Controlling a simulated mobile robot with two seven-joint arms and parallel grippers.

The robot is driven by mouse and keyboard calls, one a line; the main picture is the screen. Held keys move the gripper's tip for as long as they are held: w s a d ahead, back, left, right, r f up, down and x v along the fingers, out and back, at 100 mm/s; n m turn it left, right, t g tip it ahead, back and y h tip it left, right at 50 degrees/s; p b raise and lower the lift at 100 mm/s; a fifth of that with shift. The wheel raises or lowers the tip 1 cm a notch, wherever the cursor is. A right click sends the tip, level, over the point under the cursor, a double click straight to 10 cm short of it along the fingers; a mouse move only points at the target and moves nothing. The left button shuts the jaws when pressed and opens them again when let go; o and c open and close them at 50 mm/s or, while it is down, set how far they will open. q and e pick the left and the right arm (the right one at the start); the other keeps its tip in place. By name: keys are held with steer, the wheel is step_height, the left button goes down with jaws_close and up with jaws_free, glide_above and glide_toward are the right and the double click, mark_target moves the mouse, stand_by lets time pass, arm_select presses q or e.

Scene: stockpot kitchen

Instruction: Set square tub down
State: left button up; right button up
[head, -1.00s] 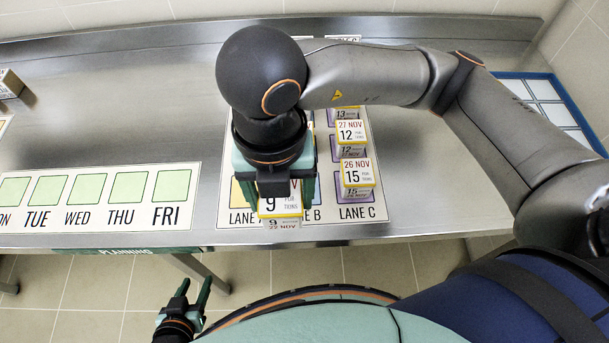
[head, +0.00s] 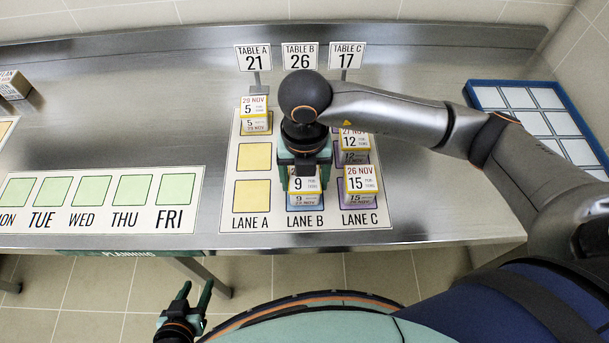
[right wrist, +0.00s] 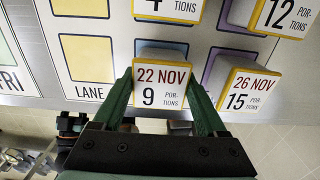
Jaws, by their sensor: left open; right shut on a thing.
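The square tub (head: 304,185), with a white and yellow lid reading 22 NOV, 9 portions, is at the front of LANE B. My right gripper (head: 305,172) is shut on it from above. In the right wrist view the tub (right wrist: 161,88) sits between the two green fingers, with part of a blue square (right wrist: 160,48) visible behind it. I cannot tell whether the tub touches the mat (head: 236,212). My left gripper (head: 190,298) is open and empty, low in front of the bench.
Tubs marked 15 (head: 360,182) and 12 (head: 354,143) stand in LANE C, close on the right. A tub marked 4 (right wrist: 168,8) is behind in LANE B. A tub marked 5 (head: 255,112) is at the back of LANE A; two yellow squares there are bare.

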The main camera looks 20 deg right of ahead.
mark_target(304, 179)
steer(key=shift+f+b, duration=0.25)
steer(key=shift+b, duration=0.05)
steer(key=o, duration=1.4)
steer(key=shift+r, duration=0.1)
steer(key=shift+o, duration=0.2)
steer(key=shift+r, duration=0.1)
step_height(304, 179, up, 12)
